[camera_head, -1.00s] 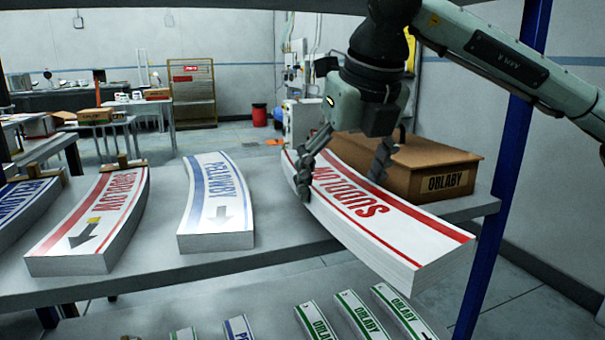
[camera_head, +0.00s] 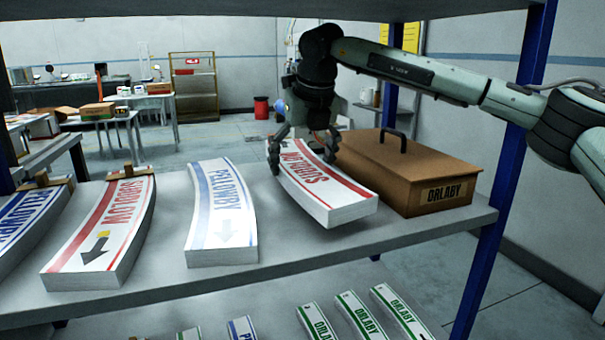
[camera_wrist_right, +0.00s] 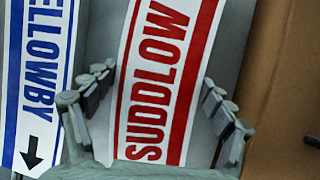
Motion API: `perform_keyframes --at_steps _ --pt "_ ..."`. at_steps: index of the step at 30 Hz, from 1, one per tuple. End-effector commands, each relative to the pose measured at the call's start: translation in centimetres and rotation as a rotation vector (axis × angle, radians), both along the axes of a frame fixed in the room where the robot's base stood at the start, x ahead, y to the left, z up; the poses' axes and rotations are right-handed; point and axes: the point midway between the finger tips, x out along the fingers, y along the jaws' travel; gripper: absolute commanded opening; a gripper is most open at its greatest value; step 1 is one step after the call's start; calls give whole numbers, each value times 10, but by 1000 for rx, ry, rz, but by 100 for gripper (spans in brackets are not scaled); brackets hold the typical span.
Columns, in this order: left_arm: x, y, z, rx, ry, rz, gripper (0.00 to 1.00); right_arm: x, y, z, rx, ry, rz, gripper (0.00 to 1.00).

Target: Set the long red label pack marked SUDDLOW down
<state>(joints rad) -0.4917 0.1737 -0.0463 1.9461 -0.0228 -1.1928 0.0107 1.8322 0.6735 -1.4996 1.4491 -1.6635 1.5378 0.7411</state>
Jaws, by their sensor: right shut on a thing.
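The long red label pack marked SUDDLOW (camera_head: 318,187) is a curved white stack with red stripes and lettering. My right gripper (camera_head: 303,150) is shut on its far part, with fingers on both long sides. The pack is over the shelf, between the blue PELLOWBY pack and the brown box. I cannot tell whether its underside touches the shelf. In the right wrist view the pack (camera_wrist_right: 165,60) runs between the fingers of my right gripper (camera_wrist_right: 158,82). My left gripper is not in view.
The shelf (camera_head: 165,280) also bears the PELLOWBY pack (camera_head: 222,205), another red SUDDLOW pack (camera_head: 105,225), a blue pack (camera_head: 25,222) at far left, and a brown ORLABY box (camera_head: 425,172) close on the right. Green ORLABY packs (camera_head: 358,315) lie on a lower shelf. A blue post (camera_head: 510,160) stands right.

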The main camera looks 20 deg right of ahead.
Motion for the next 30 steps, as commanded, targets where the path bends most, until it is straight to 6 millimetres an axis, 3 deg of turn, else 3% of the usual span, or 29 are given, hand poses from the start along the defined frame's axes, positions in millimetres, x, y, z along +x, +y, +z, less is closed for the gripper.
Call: perform_keyframes --at_steps 7,19,20,23,30 --pt "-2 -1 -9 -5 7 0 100 -1 0 -28 2 -1 0 29" --pt "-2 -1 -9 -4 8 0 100 -1 0 -32 3 -3 -1 29" --pt "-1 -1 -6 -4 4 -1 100 -1 0 -33 1 1 -1 86" --pt "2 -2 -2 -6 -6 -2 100 -1 0 -32 1 1 -1 99" --pt "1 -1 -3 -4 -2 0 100 -1 0 -32 0 2 -1 100"
